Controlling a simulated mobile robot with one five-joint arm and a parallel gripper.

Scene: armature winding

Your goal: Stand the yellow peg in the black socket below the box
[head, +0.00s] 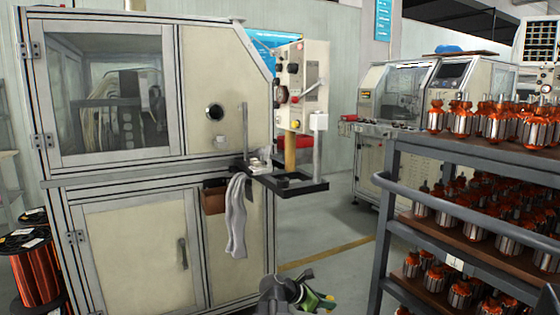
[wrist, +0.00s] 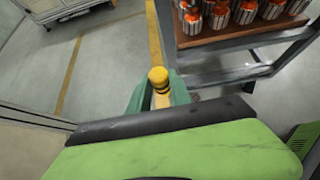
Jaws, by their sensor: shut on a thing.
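The yellow peg (wrist: 158,76) shows in the wrist view, its rounded top and a dark band standing up between the green fingers. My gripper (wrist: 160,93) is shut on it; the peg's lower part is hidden. In the head view my gripper (head: 318,300) is at the bottom edge, below and apart from the black shelf; the peg is hard to make out there. The box (head: 302,85) is a cream control box on the machine's right side. Below it a black square shelf (head: 308,187) sticks out, with a small black raised part (head: 283,178) that looks like the socket.
A tan post (head: 290,155) stands under the box. A grey cloth (head: 237,215) hangs beside a brown bin (head: 214,198) on the machine. A rack (head: 388,220) of armatures stands at the right. Floor between machine and rack is clear.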

